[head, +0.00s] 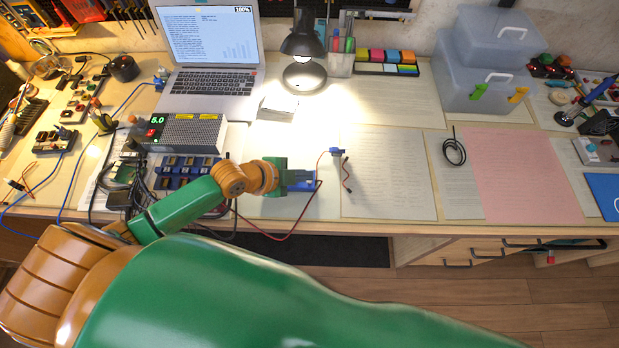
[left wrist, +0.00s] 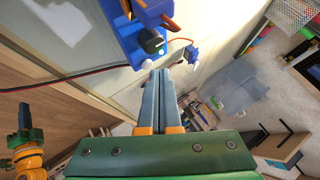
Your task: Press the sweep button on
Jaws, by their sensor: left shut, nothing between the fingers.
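A small blue box (left wrist: 128,28) with a black knob (left wrist: 152,41) shows at the top of the left wrist view. In the head view the blue box (head: 303,187) is partly hidden by my gripper, on the paper near the table's front edge. I cannot make out a sweep button on it. My left gripper (head: 300,180) is shut and empty at the box. In the left wrist view its fingertips (left wrist: 160,74) point at the box, close to the knob; I cannot tell whether they touch. My right gripper (left wrist: 24,118) shows small at the left of that view.
A small blue servo (head: 338,153) lies behind the box, joined by wires. A red-black cable runs from the box to the left. A power supply (head: 187,133) reading 5.0 and a laptop (head: 210,50) stand at the left.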

